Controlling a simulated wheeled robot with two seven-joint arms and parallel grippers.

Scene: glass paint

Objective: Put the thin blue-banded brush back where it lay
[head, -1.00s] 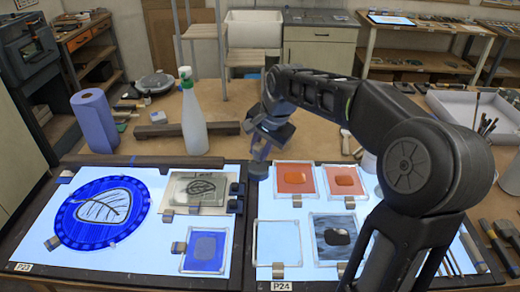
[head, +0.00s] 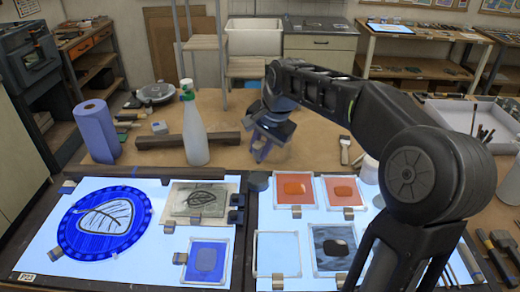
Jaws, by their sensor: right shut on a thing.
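Several thin brushes (head: 454,268) lie at the right edge of the right light panel (head: 310,220), partly hidden by my right arm. My left gripper is out of view.
A spray bottle (head: 194,128) and a blue roll (head: 97,130) stand at the back left. Orange glass tiles (head: 295,188) and a blue round piece (head: 75,238) lie on the panels. A white tray (head: 450,118) sits at the right. My right arm spans the right side.

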